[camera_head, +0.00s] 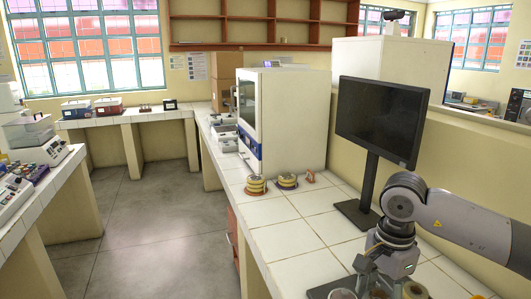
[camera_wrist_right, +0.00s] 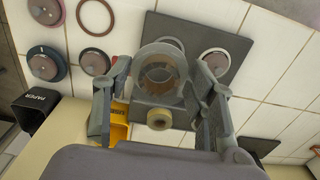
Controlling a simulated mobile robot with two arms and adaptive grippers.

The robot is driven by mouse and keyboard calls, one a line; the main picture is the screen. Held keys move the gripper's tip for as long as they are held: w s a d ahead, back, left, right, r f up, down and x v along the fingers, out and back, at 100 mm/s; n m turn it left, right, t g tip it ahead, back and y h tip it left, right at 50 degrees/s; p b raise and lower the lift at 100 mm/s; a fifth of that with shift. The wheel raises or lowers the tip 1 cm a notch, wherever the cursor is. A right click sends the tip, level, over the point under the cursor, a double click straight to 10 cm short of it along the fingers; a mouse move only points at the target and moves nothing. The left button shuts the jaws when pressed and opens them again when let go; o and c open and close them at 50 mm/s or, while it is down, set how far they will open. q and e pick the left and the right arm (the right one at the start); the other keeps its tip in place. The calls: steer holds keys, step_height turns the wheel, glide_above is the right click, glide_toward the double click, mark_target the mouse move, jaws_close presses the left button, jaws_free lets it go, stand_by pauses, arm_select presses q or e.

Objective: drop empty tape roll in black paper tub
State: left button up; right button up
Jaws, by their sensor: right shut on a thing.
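My right gripper (camera_wrist_right: 160,75) is shut on a ring-shaped tape roll (camera_wrist_right: 143,60), pale grey outside with a brownish inner ring, held between its fingers over the tiled bench. The black paper tub (camera_wrist_right: 38,112), labelled PAPER, stands at the left of the wrist view, apart from the gripper. In the head view my right gripper (camera_head: 378,284) is low at the right, in front of the monitor; the held roll is hard to make out there. My left gripper is in neither view.
In the wrist view a yellow tub (camera_wrist_right: 118,128) and a small cream roll (camera_wrist_right: 160,119) are close to the gripper. A dark square plate (camera_wrist_right: 228,42) and several discs and rings lie beyond. In the head view a monitor (camera_head: 381,120) stands behind my right arm.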

steer(key=s+a+f+n, duration=0.2)
steer(key=s+n, duration=0.5)
steer(key=n, duration=0.7)
steer(key=shift+s+a, duration=0.25)
steer(key=shift+a, duration=0.45)
steer(key=shift+f, duration=0.1)
